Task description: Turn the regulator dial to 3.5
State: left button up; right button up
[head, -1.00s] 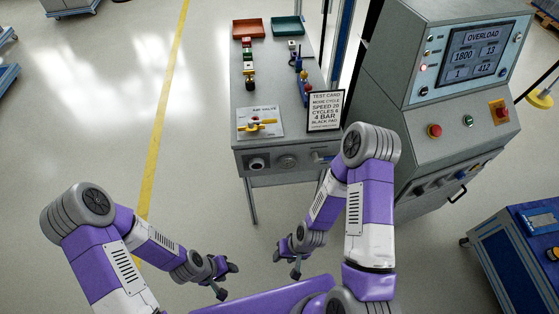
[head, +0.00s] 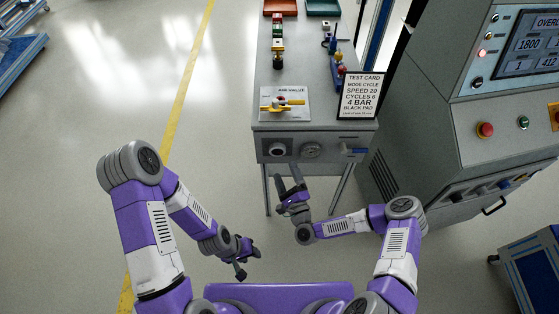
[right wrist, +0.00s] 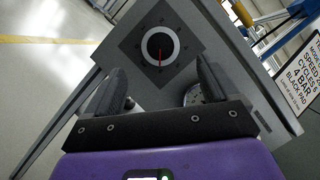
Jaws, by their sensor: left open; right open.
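The regulator dial (head: 278,149) is a round dark knob on a plate at the left of the bench's front face. In the right wrist view the dial (right wrist: 160,46) has a pale ring and a red pointer; its scale numbers are too small to read. My right gripper (head: 288,177) is open and empty, just in front of and below the dial. In the right wrist view its two fingers (right wrist: 160,70) stand apart, with the dial beyond and between them, not touching. My left gripper (head: 248,260) is open and empty, low and well away from the bench.
A round gauge (head: 311,150) sits right of the dial; a finger partly covers it in the right wrist view. A yellow-handled air valve (head: 284,104) and a test card reading 4 BAR (head: 361,96) are on the bench top. A control console (head: 440,120) stands to the right.

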aim_at(278, 152)
jog(key=b+x, duration=0.1)
jog(key=x, duration=0.6)
jog(key=shift+r, duration=0.15)
jog(key=c, duration=1.1)
jog(key=shift+o, duration=0.2)
jog(key=shift+n, duration=0.3)
